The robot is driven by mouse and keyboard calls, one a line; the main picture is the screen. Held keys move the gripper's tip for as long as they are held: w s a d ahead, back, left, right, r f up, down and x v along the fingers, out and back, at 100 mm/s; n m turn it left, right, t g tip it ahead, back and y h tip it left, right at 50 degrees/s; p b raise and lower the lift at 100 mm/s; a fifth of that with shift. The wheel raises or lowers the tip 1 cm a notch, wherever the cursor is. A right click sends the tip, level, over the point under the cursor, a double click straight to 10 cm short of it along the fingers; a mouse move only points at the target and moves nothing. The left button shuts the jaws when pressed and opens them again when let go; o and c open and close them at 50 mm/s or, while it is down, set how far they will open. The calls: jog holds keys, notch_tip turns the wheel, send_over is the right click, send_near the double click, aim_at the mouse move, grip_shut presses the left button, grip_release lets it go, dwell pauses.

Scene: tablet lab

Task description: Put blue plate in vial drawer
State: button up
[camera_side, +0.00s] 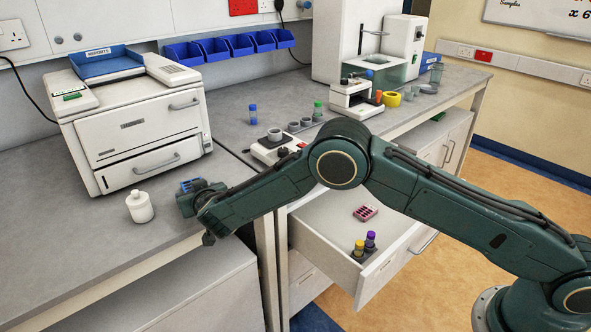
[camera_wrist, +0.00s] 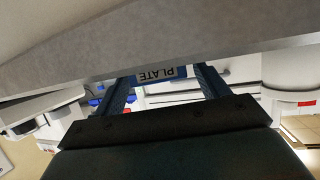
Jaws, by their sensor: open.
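The blue plate (camera_side: 188,184) sits on the left grey bench, partly hidden behind my gripper (camera_side: 194,196). In the wrist view the blue plate (camera_wrist: 160,75) shows a white label reading "PLATE", upside down, between my two open fingers. I cannot tell whether the fingers touch it. An open drawer (camera_side: 328,235) under the right bench holds a pink plate (camera_side: 365,212) and a rack with a yellow-capped vial (camera_side: 359,247) and a purple-capped vial (camera_side: 370,240). The drawer has free floor around them.
A white bottle (camera_side: 140,206) stands left of my gripper. A large white machine (camera_side: 140,125) with a blue tray (camera_side: 105,64) stands behind. A small device (camera_side: 272,148) and a blue-capped vial (camera_side: 253,115) are on the right bench.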

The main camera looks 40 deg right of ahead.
jog(key=shift+s, duration=0.1)
jog(key=v, duration=1.3)
jog(key=shift+s+r, duration=0.2)
jog(key=shift+r, duration=0.05)
dwell(0.5)
